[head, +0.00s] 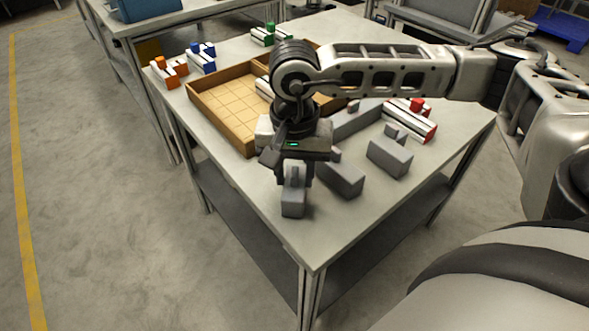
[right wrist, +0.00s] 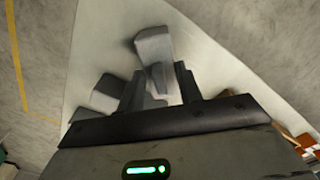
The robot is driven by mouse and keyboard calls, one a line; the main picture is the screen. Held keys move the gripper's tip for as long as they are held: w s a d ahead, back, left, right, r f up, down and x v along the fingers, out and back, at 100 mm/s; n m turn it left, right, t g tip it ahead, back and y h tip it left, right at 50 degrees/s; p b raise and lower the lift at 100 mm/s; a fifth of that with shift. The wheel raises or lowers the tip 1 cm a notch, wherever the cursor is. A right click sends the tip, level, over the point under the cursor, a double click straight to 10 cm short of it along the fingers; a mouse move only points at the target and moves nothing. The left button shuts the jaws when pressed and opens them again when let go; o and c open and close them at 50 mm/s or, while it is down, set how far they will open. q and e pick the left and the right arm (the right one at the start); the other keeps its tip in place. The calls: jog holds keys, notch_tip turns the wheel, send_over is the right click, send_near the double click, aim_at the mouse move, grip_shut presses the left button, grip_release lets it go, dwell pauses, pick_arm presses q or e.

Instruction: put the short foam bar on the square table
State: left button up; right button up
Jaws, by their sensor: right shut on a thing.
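My right gripper (head: 292,170) points down over the near part of a light grey table (head: 320,226). It is shut on a small knob of a grey foam bar (head: 293,204). In the right wrist view, the bar (right wrist: 154,43) shows beyond the fingertips (right wrist: 158,84). I cannot tell whether the bar touches the table top. Other grey knobbed bars lie to its right: one close by (head: 342,178), one farther right (head: 390,157), and a longer one (head: 357,120) behind. My left gripper is not in view.
A wooden divided tray (head: 222,105) stands left of my gripper. White bars with orange (head: 168,72), blue (head: 201,58), green (head: 270,35) and red (head: 410,120) parts lie around it. The table's near corner is clear. Another table with a blue box (head: 146,9) stands behind.

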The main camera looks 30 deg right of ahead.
aim_at(294, 172)
jog(key=shift+f, duration=0.25)
jog(key=o, duration=0.9)
jog(key=shift+r, duration=0.1)
jog(key=shift+o, duration=0.3)
jog(key=shift+r, duration=0.15)
notch_tip(294, 172, up, 12)
